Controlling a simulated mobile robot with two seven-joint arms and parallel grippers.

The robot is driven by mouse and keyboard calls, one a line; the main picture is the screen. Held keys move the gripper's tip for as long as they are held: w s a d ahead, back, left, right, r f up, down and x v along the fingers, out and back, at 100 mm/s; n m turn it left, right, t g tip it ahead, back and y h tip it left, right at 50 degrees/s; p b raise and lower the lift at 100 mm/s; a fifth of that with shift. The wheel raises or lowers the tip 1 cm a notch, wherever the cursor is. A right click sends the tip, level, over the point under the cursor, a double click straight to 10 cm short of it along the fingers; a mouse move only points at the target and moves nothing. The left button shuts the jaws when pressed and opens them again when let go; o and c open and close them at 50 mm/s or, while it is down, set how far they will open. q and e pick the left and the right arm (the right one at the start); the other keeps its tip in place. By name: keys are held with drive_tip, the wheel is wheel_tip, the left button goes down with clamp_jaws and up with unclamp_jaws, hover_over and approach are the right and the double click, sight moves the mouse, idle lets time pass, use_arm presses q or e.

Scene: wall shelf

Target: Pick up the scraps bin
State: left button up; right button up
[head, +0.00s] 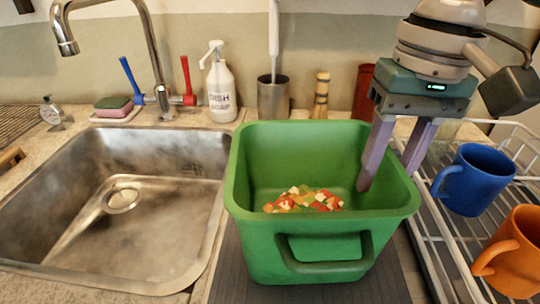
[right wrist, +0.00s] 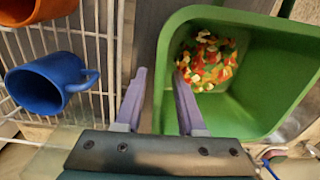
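The scraps bin (head: 265,235) is a green, open-topped tub with a handle loop on its front, standing upright on a dark ribbed mat. Colourful chopped scraps (head: 303,200) lie on its floor. My right gripper (head: 387,180) points down at the bin's right side, open, with one finger inside the bin and the other outside its right wall. In the right wrist view, the fingers (right wrist: 160,74) stand apart on either side of the wall of the bin (right wrist: 262,118), with a visible gap. My left gripper is not in view.
A wire dish rack (head: 440,240) with a blue mug (head: 475,180) and an orange mug (head: 515,255) stands close on the right. A steel sink (head: 60,215) lies to the left. A soap bottle (head: 221,92) and a metal cup (head: 273,100) stand behind.

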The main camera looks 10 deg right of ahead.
sight(373, 199)
wheel_tip(373, 199, down, 5)
drive_tip(key=shift+a+r, duration=0.1)
drive_tip(key=shift+a, duration=0.05)
clamp_jaws()
idle(1.4)
